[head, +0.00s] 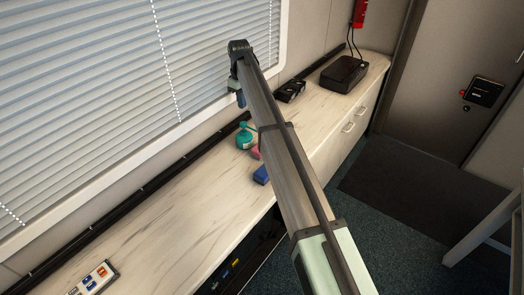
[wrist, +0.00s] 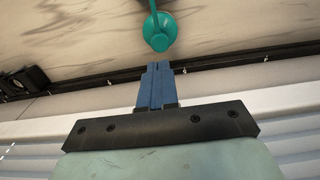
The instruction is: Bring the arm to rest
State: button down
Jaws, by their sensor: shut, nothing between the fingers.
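My gripper (wrist: 158,68) shows in the wrist view with its blue fingers shut together and nothing between them. In the head view my gripper (head: 241,99) hangs near the window blinds, above the back of the counter, partly hidden by my own arm. A teal bottle (head: 244,137) stands on the counter below it. In the wrist view the teal bottle (wrist: 158,32) is just beyond the fingertips in the picture, with a gap between them.
The wooden counter (head: 150,215) runs under the window blinds (head: 90,90). A blue block (head: 261,175) and a pink item (head: 256,153) lie near the bottle, partly behind my arm. A black box (head: 344,73) sits at the far end. The counter's left stretch is mostly clear.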

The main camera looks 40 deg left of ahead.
dwell(0.3)
